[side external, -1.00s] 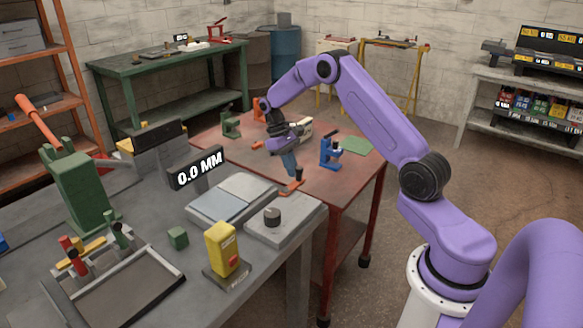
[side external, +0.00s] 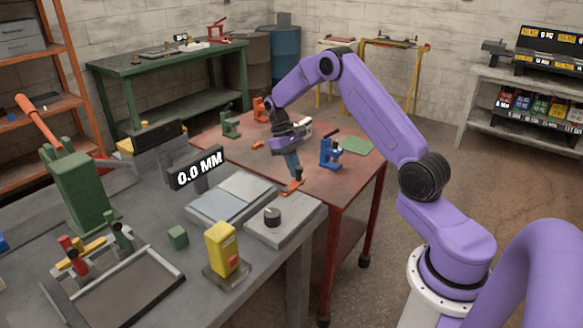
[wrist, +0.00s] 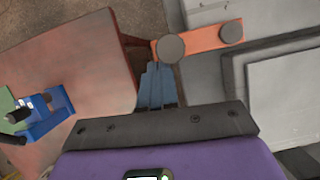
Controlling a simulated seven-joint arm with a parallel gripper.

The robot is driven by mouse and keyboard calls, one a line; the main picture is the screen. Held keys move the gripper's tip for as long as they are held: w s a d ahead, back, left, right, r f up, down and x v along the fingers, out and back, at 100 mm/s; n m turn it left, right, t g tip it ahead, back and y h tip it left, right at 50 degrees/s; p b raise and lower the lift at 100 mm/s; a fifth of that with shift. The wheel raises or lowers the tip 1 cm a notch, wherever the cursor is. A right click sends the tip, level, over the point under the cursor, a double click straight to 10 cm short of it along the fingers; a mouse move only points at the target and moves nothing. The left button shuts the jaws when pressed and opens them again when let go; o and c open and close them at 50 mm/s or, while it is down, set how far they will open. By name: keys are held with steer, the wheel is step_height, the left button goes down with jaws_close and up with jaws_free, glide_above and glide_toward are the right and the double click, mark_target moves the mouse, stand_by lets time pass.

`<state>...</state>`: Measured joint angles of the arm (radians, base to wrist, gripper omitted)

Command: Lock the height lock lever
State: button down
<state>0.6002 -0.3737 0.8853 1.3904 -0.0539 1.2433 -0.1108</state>
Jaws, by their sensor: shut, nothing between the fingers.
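An orange lever bar (wrist: 200,40) with a round dark knob (wrist: 171,48) shows in the wrist view; it appears to be the height lock lever. In the side view the orange bar (side external: 290,187) lies at the near edge of the red table, with its dark knob (side external: 299,175) standing up. My gripper (wrist: 156,68) has its blue fingers together and empty. Its tips are close beside the knob, on its lower left in the wrist view; I cannot tell whether they touch. In the side view my gripper (side external: 295,174) points down just left of the knob, partly overlapping it.
A blue clamp-like fixture (side external: 330,153) stands on the red table (side external: 345,180) to the right. The grey bench (side external: 305,225) is in front, with a flat plate (side external: 232,198), a yellow box with a red button (side external: 221,248) and a 0.0 MM display (side external: 197,169).

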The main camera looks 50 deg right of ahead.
steer(key=shift+s, duration=0.15)
steer(key=s+m+t+y, duration=0.1)
steer(key=s+m, duration=0.2)
steer(key=m, duration=0.1)
steer(key=s+a+m+t+y, duration=0.1)
steer(key=s+m, duration=0.2)
steer(key=m, duration=0.2)
steer(key=s+a+m+t+y, duration=0.1)
steer(key=s+m, duration=0.2)
steer(key=m, duration=0.1)
steer(key=shift+s+a+m+y, duration=0.2)
steer(key=shift+a+m+y, duration=0.1)
steer(key=shift+y, duration=0.1)
steer(key=shift+s+a+m+t, duration=0.4)
steer(key=shift+a+m, duration=0.2)
steer(key=shift+m, duration=0.35)
steer(key=shift+s+a+m+t, duration=0.4)
steer(key=shift+a+m, duration=0.15)
steer(key=shift+m, duration=0.4)
steer(key=d+r, duration=0.7)
steer(key=r, duration=0.2)
steer(key=shift+d+r, duration=0.15)
steer(key=shift+d, duration=0.15)
